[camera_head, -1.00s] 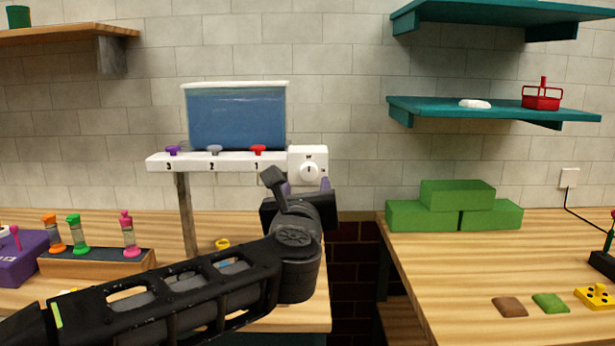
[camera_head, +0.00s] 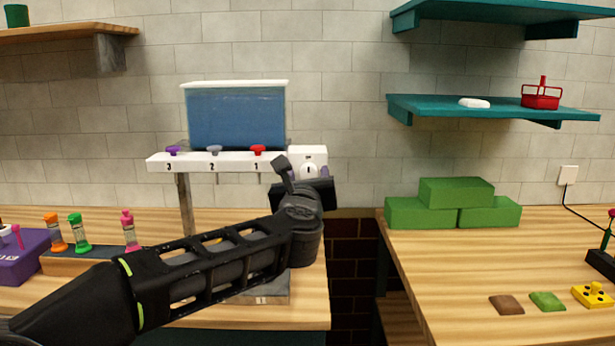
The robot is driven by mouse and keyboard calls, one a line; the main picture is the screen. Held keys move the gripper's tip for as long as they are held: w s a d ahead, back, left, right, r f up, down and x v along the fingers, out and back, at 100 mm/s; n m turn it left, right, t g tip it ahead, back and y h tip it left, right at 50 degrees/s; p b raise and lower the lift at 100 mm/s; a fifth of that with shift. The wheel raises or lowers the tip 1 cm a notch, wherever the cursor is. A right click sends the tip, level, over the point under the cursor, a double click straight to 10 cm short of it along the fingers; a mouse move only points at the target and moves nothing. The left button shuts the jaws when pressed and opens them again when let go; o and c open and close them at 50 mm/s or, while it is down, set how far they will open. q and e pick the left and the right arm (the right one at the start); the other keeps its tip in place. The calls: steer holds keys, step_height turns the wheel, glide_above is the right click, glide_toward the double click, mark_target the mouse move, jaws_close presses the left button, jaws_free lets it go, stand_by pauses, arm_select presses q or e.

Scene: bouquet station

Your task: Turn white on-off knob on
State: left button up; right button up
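The white on-off knob (camera_head: 309,168) is a round dial on the white box at the right end of the numbered dispenser bar (camera_head: 222,163), below the blue tank. My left gripper (camera_head: 307,174) is in front of the box, seen from behind. Its dark body covers the box's lower part. I cannot tell whether the fingers touch the knob. My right gripper is not in view.
A blue tank (camera_head: 237,117) stands behind the bar, with purple, grey and red valves along it. Coloured tubes (camera_head: 80,235) stand at the left of the table. Green blocks (camera_head: 456,192) sit on the right table, past a gap. Shelves hang above right.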

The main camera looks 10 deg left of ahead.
arm_select(q)
jaws_close()
stand_by(0.3)
steer(key=shift+r+m, duration=0.1)
steer(key=shift+m, duration=0.3)
steer(key=m+p, duration=0.1)
steer(key=m, duration=0.2)
steer(key=shift+r+p, duration=0.1)
steer(key=shift+p, duration=0.25)
steer(key=m+p, duration=0.2)
steer(key=m, duration=0.2)
steer(key=shift+d+m+g, duration=0.1)
steer(key=shift+m+g, duration=0.3)
steer(key=m+p, duration=0.3)
steer(key=m, duration=0.2)
steer(key=shift+r+y+p, duration=0.1)
steer(key=shift+y+p, duration=0.2)
steer(key=shift+p, duration=0.05)
steer(key=shift+m+p, duration=0.95)
steer(key=shift+m, duration=0.85)
steer(key=shift+f, duration=0.2)
